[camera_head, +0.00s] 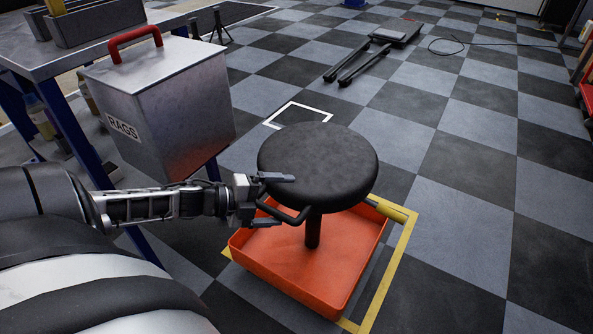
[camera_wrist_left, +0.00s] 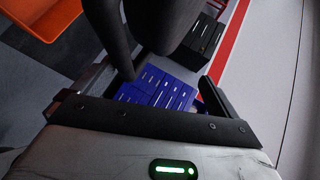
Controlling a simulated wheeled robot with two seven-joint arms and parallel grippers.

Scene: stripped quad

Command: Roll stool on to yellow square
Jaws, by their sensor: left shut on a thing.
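The stool has a round black seat (camera_head: 318,167), a dark post and an orange tray base (camera_head: 310,258). The yellow square (camera_head: 393,262) is a tape outline on the floor. The tray stands over it; tape shows at its right and front and a bit at the left corner, while the tray hides the rest. My left gripper (camera_head: 268,188) is at the seat's left edge, shut on the stool's black handle (camera_head: 293,217). In the left wrist view the dark handle (camera_wrist_left: 116,42) runs down into the jaws, and the orange tray (camera_wrist_left: 38,22) shows top left. My right gripper is not in view.
A metal RAGS bin (camera_head: 165,105) with a red handle stands close behind my left arm, by a blue-legged workbench (camera_head: 75,40). A white floor outline (camera_head: 298,110) lies behind the stool. Dark bars (camera_head: 357,62) lie farther back. The checkered floor at right is clear.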

